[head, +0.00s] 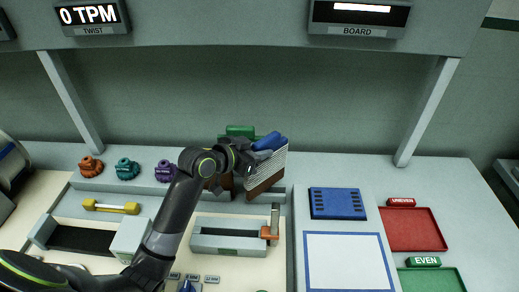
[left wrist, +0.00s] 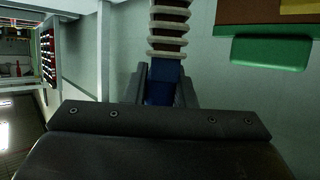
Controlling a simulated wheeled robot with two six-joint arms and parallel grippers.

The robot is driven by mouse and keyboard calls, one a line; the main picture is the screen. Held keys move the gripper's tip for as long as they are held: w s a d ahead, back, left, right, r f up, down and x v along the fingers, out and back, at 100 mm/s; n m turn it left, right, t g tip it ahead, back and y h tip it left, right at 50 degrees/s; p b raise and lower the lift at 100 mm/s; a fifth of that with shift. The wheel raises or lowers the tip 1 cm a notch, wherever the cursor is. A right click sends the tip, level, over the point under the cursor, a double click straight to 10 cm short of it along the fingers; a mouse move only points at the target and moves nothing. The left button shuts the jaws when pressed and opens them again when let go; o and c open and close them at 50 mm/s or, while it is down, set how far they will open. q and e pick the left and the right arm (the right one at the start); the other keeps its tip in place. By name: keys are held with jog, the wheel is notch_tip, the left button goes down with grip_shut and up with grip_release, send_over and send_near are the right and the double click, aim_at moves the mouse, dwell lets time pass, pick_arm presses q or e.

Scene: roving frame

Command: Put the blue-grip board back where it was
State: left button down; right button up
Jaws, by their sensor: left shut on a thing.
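The blue-grip board (head: 268,172) is a brown board wound with white strands, with a blue grip (head: 277,142) at its top. It is tilted in the head view, at the back middle of the bench. My left gripper (head: 246,157) is shut on the blue grip. In the left wrist view the blue grip (left wrist: 160,88) lies between my two fingers, and the wound board (left wrist: 168,28) reaches beyond them. A board with a green grip (head: 240,131) is just behind; its grip also shows in the left wrist view (left wrist: 270,52). My arm hides part of this area. My right gripper is not in view.
A grey clamp-like fixture with an orange handle (head: 268,234) is in front. A blue block (head: 337,203) and a blue-bordered white mat (head: 345,262) are to the right, then a red tray (head: 412,230) and a green tray (head: 430,280). Coloured knobs (head: 127,169) stand at left.

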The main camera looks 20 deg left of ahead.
pick_arm(q)
jog(key=shift+f, duration=0.2)
jog(key=c, duration=1.2)
grip_release()
jog(key=shift+r, duration=0.25)
jog(key=shift+r+p, duration=0.4)
jog(key=shift+r, duration=0.05)
jog(key=b+v, duration=0.2)
jog(key=v, duration=1)
